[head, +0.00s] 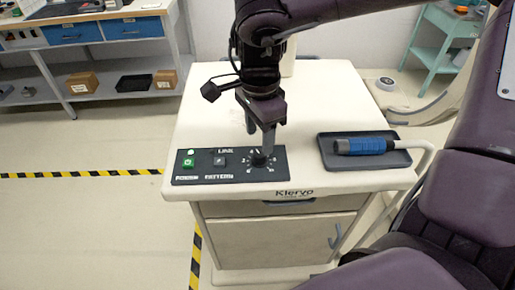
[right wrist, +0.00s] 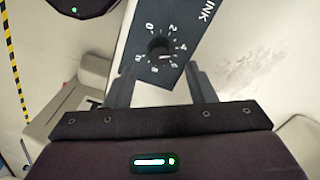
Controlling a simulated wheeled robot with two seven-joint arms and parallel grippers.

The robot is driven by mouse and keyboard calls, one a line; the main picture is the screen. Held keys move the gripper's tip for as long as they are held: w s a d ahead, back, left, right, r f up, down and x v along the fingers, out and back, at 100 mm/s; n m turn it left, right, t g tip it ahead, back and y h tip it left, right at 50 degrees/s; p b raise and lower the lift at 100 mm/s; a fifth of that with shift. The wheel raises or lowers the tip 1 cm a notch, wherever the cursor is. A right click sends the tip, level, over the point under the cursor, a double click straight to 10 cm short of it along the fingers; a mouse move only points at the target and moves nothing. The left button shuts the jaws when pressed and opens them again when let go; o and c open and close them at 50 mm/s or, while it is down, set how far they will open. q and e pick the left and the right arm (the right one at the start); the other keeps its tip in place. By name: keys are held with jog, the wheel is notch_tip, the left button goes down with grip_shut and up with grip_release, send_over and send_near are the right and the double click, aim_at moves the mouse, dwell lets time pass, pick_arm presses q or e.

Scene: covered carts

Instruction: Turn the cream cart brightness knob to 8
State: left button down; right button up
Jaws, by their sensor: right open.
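The cream cart (head: 330,98) stands in the middle of the head view. A black control panel (head: 207,173) lies along its front edge, with a lit green power button (head: 188,162) and a pattern switch (head: 219,161). The black round brightness knob (head: 260,160) is at the panel's right end, ringed by white numbers. In the right wrist view the knob (right wrist: 159,48) shows ahead of the fingertips; which number it points to is too small to tell. My right gripper (head: 259,141) is open and empty, pointing down just above the knob, its fingers (right wrist: 162,72) apart. My left gripper is not in view.
A dark tray (head: 399,158) holding a blue-handled tool (head: 364,146) sits on the cart's right side. A pale handrail (head: 425,170) curves beyond it. A workbench (head: 95,30) with blue drawers stands at the upper left. Floor at left is clear.

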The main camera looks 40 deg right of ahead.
aim_at(259, 153)
notch_tip(259, 153, down, 5)
jog(key=shift+f, duration=0.1)
jog(key=shift+s, duration=0.1)
jog(key=c, duration=1)
